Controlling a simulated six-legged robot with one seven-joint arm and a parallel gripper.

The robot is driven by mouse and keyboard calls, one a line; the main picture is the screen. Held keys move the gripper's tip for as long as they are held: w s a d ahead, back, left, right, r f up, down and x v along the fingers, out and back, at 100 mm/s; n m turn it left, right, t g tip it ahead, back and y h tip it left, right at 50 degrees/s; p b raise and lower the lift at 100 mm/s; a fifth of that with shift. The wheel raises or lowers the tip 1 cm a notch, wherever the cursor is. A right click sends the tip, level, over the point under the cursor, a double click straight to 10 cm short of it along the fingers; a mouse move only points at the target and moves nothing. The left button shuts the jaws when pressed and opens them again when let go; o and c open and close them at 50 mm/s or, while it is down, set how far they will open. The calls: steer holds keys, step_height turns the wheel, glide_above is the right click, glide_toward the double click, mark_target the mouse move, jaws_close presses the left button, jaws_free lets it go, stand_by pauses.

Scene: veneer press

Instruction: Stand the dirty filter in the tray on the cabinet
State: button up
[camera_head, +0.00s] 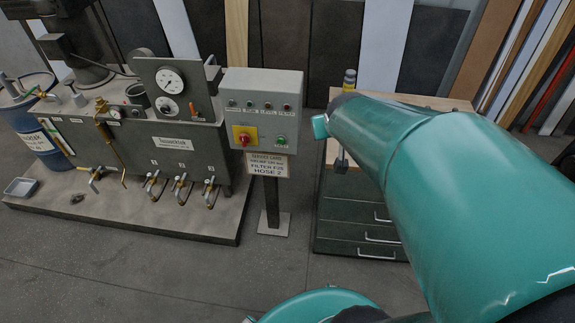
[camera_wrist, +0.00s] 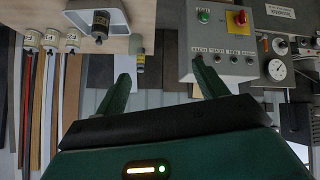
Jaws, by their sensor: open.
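The wrist view shows the scene upside down. A dark brownish cylinder, which looks like the filter (camera_wrist: 101,22), stands in a pale grey tray (camera_wrist: 76,18) on the wooden cabinet top (camera_wrist: 153,14). A second, slimmer cylinder with a yellow band (camera_wrist: 140,62) stands apart from the tray on the cabinet top. It also shows in the head view (camera_head: 349,80). My gripper (camera_wrist: 163,84) is open, with nothing between its two green fingers, and is apart from the filter. In the head view my arm hides most of the cabinet (camera_head: 350,225) top and the tray.
A grey control box (camera_head: 263,105) on a post stands left of the cabinet. Further left is a hydraulic unit (camera_head: 150,150) with gauges and valves, and a blue drum (camera_head: 38,140). Boards lean along the back wall.

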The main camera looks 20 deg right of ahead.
steer(key=s+a+r+n+g+y, duration=0.1)
steer(key=s+a+r+y, duration=0.1)
steer(key=s+a, duration=0.4)
steer(key=s+a+r+n+g+y, duration=0.1)
steer(key=s+a+y, duration=0.1)
steer(key=s+a, duration=0.5)
steer(key=a, duration=0.3)
steer(key=shift+a+r, duration=0.15)
steer(key=shift+r, duration=0.25)
